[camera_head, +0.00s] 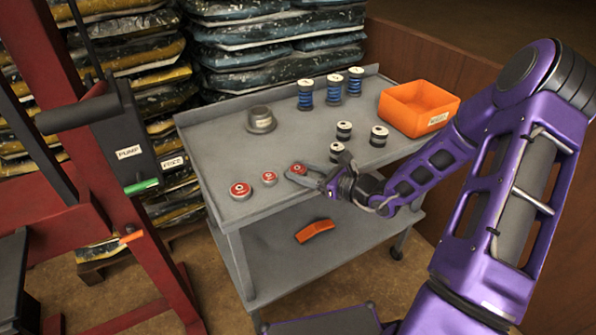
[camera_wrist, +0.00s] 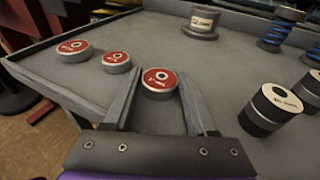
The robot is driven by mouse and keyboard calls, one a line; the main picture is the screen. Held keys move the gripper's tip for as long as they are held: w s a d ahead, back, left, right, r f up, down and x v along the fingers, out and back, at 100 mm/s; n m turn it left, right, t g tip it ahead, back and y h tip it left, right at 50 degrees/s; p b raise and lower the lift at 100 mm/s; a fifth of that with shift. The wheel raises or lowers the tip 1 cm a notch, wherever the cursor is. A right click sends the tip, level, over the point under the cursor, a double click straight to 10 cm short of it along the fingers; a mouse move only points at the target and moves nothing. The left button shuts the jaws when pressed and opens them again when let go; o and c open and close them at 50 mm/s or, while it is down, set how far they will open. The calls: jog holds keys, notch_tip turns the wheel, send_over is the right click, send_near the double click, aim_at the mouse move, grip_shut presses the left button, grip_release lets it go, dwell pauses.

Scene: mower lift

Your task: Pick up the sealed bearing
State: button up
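Three red-topped round bearings lie in a row near the table's front edge: a larger left one (camera_head: 240,190), a smaller middle one (camera_head: 269,178) and a right one (camera_head: 299,169). Their labels are too small to read, so I cannot tell which is the sealed bearing. They also show in the wrist view as the left (camera_wrist: 75,49), middle (camera_wrist: 117,61) and right (camera_wrist: 159,83) discs. My gripper (camera_head: 297,174) is open, low over the table. In the wrist view its fingers (camera_wrist: 160,77) lie on both sides of the right bearing; whether they touch it is unclear.
The grey table (camera_head: 215,150) also holds a flanged grey part (camera_head: 261,120), three blue springs (camera_head: 333,90), three black-and-white cylinders (camera_head: 378,136) and an orange bin (camera_head: 415,108). An orange piece (camera_head: 315,230) lies on the lower shelf. A red lift frame (camera_head: 60,150) stands left.

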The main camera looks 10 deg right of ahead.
grip_shut()
jog(key=shift+r, duration=0.1)
